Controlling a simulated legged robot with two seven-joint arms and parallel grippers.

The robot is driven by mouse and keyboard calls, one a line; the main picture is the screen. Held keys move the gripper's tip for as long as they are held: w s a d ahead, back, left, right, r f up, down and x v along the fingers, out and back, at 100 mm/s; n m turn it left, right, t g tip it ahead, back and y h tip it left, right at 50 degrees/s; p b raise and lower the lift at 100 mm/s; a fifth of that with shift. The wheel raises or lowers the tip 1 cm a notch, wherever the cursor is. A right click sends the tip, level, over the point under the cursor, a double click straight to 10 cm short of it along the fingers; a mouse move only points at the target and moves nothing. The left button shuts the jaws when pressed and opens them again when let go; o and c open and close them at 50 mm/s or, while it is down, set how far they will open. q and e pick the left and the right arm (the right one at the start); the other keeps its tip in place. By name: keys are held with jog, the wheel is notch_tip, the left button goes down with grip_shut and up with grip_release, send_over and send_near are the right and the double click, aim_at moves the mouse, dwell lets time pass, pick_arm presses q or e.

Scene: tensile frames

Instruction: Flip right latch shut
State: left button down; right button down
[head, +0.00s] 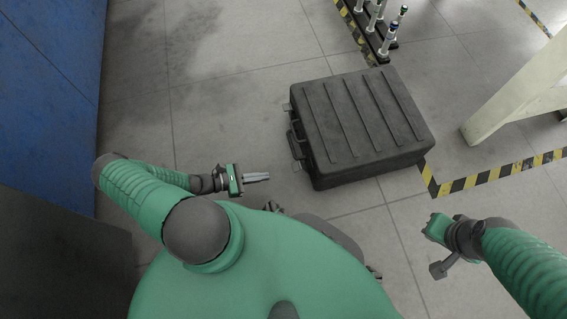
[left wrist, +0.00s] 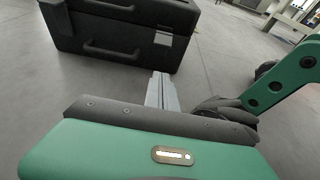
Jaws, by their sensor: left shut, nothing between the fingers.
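A dark grey case (head: 365,125) with a ribbed lid lies on the floor, lid down over its body. In the left wrist view its front face (left wrist: 75,37) shows a handle (left wrist: 112,52) and, to the right, the right latch (left wrist: 163,38), a paler piece at the seam. In the head view this latch (head: 298,165) is at the near end of the case's left side. Whether it is flipped is unclear. My left gripper (head: 268,177) is shut and empty, apart from the case, its tips (left wrist: 161,75) pointing toward it, below the latch in the wrist view.
A rack with several upright rods (head: 385,35) stands behind the case. A pale slanted support (head: 515,100) stands at right, near yellow-black floor tape (head: 485,180). A blue wall (head: 50,95) is at left. The floor left of the case is clear.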

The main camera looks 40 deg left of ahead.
pick_arm(q)
jog(key=w+d+b, duration=0.3)
jog(key=w+d, duration=0.2)
jog(key=w, duration=0.1)
jog(key=shift+w+b, duration=0.25)
jog(key=shift+b, duration=0.1)
jog(key=shift+d, duration=0.1)
